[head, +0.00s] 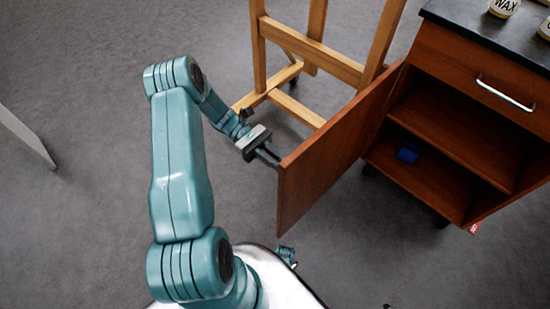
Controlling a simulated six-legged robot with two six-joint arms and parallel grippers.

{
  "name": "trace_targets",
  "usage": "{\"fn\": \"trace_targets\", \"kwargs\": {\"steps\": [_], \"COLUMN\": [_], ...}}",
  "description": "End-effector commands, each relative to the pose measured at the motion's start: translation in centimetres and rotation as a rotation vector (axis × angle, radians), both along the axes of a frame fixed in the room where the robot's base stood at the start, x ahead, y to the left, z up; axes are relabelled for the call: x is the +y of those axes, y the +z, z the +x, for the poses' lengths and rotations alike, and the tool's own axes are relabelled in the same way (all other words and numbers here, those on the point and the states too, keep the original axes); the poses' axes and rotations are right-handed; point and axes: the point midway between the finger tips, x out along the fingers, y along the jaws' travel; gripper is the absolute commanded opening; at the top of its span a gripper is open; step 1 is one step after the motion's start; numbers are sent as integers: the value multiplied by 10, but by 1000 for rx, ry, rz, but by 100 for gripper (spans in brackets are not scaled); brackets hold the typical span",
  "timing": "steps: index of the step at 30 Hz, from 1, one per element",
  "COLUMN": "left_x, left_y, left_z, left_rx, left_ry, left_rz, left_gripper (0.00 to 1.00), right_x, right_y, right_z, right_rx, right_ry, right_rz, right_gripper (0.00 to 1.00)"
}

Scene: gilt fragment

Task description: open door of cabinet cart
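The cabinet cart (480,115) stands at the right, with red-brown wood and a dark top. Its door (335,145) is swung wide open, out to the left of the cabinet, and the shelves inside show. My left gripper (270,158) is at the free outer edge of the door, near its upper corner. Its dark fingers reach to the door's far side, where their tips are partly hidden. I cannot tell whether they hold anything there. No handle shows on the door face in view.
A wooden easel (312,50) stands behind the door, close to it and my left gripper. A drawer with a metal handle (505,95) is above the shelves. A small blue object (407,153) lies inside. A wax tin (504,7) stands on top.

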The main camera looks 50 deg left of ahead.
Motion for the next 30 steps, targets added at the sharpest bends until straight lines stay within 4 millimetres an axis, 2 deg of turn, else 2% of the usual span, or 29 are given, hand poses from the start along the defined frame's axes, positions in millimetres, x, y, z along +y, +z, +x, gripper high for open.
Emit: {"fn": "trace_targets", "kwargs": {"steps": [1, 19, 20, 21, 30], "left_x": [1, -2, -1, -1, 0], "left_y": [2, 2, 2, 2, 1], "left_z": [11, 11, 12, 11, 9], "left_rx": [-13, -12, -12, -12, -9], "left_ry": [33, 33, 34, 34, 34], "left_rz": [8, 7, 8, 8, 1], "left_gripper": [0, 0, 24, 38, 38], "right_x": [0, 0, 0, 0, 0], "right_y": [0, 1, 1, 1, 0], "right_z": [0, 0, 0, 0, 0], "right_rx": [0, 0, 0, 0, 0], "right_ry": [0, 0, 0, 0, 0], "right_rz": [0, 0, 0, 0, 0], "right_gripper": [0, 0, 0, 0, 0]}}
